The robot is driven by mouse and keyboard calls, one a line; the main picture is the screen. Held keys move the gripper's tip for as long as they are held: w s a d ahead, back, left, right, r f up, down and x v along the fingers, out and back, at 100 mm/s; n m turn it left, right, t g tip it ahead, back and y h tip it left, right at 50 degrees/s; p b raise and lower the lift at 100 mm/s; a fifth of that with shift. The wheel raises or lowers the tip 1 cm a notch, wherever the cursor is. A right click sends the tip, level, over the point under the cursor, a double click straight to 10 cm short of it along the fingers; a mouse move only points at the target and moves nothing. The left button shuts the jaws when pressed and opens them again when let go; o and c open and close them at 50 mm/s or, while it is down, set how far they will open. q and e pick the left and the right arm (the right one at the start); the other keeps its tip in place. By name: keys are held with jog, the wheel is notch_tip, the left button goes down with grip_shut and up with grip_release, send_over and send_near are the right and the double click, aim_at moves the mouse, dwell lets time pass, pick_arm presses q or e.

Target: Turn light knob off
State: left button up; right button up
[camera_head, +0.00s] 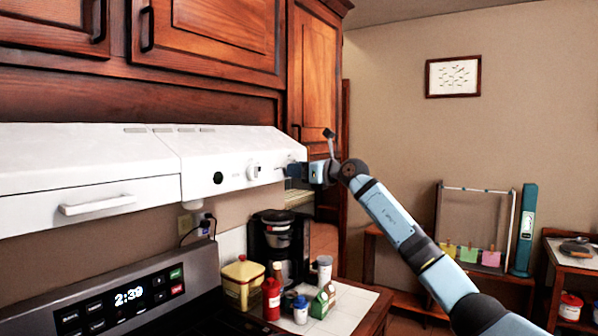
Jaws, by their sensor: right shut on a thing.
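The white range hood (230,155) spans the left and middle of the head view. On its front face are a black round spot (218,178), a white knob (253,171) and, at the right end, another white knob (287,161) that my gripper partly covers. My right gripper (292,169) reaches in from the right and is shut on this right-end knob. The fingertips are small and the exact grip is hard to make out. I cannot read which knob is for the light. My left gripper is not in view.
Wooden cabinets (210,40) hang above the hood. Below are a stove with a lit display (128,295), a coffee maker (277,240), a yellow container (243,281), a red bottle (271,299) and other small items on a tiled counter (352,303). Open room lies to the right.

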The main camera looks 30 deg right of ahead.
jog(key=o, duration=0.9)
jog(key=b+v, duration=0.4)
jog(key=v, duration=1)
jog(key=shift+w, duration=0.1)
